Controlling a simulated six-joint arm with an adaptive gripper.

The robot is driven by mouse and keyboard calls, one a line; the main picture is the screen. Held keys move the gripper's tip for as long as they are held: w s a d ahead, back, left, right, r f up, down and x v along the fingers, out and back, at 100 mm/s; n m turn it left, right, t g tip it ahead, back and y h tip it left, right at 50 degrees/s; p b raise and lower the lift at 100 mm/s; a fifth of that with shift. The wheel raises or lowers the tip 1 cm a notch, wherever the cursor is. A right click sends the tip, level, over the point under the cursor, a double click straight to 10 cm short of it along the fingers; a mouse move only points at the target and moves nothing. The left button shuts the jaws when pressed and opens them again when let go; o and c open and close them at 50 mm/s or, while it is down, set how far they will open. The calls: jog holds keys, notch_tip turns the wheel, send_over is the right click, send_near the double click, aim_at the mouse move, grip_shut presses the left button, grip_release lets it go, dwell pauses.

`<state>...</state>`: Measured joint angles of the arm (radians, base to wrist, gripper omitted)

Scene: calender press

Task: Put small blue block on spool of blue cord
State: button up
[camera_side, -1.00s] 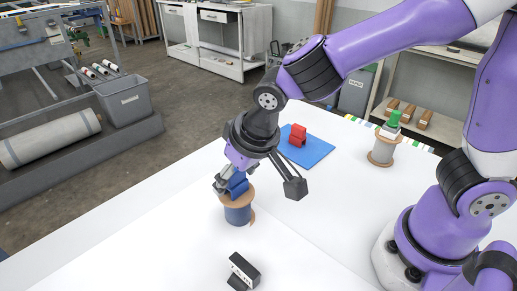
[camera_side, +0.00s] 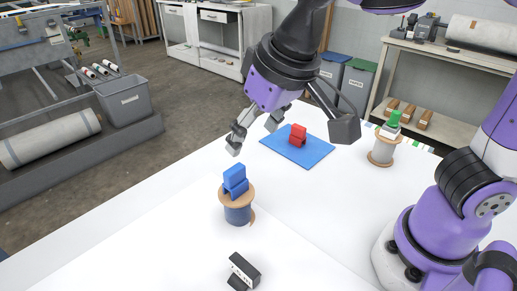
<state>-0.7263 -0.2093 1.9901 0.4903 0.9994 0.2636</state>
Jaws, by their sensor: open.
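The small blue block (camera_side: 235,180) rests on top of the spool of blue cord (camera_side: 238,213), on its upper wooden flange. The spool stands upright on the white table. My gripper (camera_side: 255,136) is open and empty, above and behind the block, apart from it. Its fingers point down and to the left. Nothing hides the block or the spool.
A red block (camera_side: 298,135) sits on a blue mat (camera_side: 318,151) behind the spool. A black block (camera_side: 244,269) with a white face lies at the front. The table (camera_side: 150,240) left of the spool is clear.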

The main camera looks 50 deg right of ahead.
jog(key=s+d+f, duration=0.1)
jog(key=s+d, duration=0.1)
jog(key=d, duration=0.4)
jog(key=s+d+f+t, duration=0.1)
jog(key=s+d+f, duration=0.1)
jog(key=d, duration=0.4)
jog(key=shift+s+d, duration=0.4)
jog(key=shift+s, duration=0.3)
